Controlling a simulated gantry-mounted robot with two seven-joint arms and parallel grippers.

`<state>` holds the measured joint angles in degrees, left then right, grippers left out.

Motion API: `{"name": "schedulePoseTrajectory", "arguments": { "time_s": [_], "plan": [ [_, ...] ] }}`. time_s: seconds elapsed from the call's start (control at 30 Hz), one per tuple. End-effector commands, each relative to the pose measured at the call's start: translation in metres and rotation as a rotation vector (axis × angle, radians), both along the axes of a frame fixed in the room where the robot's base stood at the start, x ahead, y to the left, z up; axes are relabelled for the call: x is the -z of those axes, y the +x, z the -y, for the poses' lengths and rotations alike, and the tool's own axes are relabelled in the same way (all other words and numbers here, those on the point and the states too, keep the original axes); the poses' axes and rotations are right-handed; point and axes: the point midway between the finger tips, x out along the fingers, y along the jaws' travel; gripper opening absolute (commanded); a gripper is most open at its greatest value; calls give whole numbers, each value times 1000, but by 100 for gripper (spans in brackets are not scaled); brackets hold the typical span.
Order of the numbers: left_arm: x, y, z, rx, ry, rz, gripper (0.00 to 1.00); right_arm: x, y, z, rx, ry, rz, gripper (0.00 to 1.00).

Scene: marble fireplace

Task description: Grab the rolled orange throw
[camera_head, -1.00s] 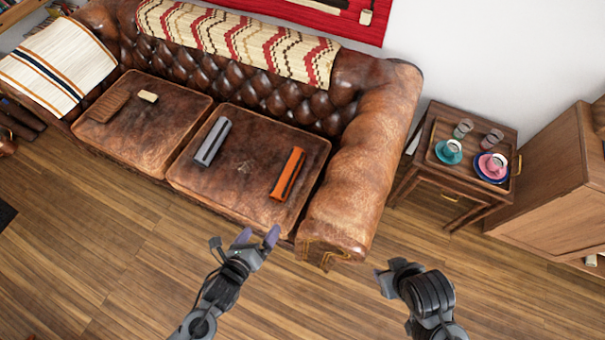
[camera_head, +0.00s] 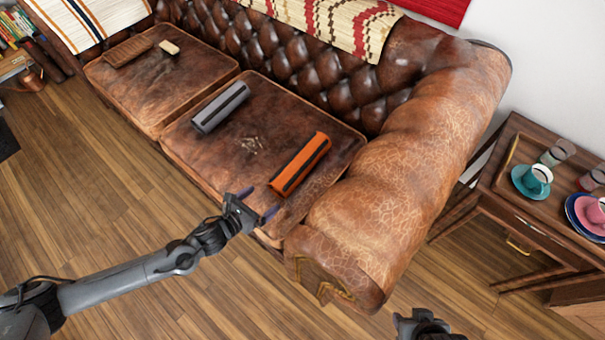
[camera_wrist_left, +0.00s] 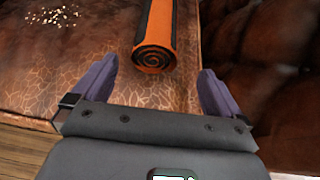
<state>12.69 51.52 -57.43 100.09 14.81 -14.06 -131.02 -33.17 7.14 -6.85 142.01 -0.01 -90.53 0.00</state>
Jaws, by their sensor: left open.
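The rolled orange throw (camera_head: 302,163), orange with a dark stripe, lies on the right seat cushion of the brown leather sofa, near the right armrest. In the left wrist view its spiral end (camera_wrist_left: 154,58) faces me, between and beyond the two purple fingertips. My left gripper (camera_head: 258,204) is open and empty at the front edge of that cushion, short of the throw and apart from it. It also shows in the left wrist view (camera_wrist_left: 158,88). My right arm (camera_head: 427,326) shows only in part at the bottom edge; its fingers are not visible.
A grey roll (camera_head: 220,107) lies left of the throw on the same cushion (camera_head: 215,155). The big rounded armrest (camera_head: 390,190) rises at the right. A side table (camera_head: 500,200) with cups stands farther right. Open wood floor (camera_head: 110,215) lies in front.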

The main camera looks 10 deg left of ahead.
Motion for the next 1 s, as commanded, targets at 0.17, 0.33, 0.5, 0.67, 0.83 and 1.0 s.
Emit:
{"name": "schedulePoseTrajectory", "arguments": {
  "time_s": [0.17, 0.33, 0.5, 0.67, 0.83, 1.0],
  "plan": [
    [10, 14, -1, -1, 3, 25, 100, 22, -1, -1, -1, 2, -1, 43],
    [17, 32, 7, -2, 1, 31, 100, 33, -1, -1, 0, 2, 1, 43],
    [25, 51, 15, -1, 2, 30, 100, 43, 0, -1, 2, 4, 0, 43],
    [27, 60, 18, -1, 1, 29, 100, 46, 0, -2, 3, 7, 1, 43],
    [32, 68, 22, -1, 2, 29, 100, 55, 0, -2, 5, 8, 1, 43],
    [40, 86, 29, -2, 1, 30, 100, 74, 0, -2, 5, 8, 1, 43]
  ]
}}
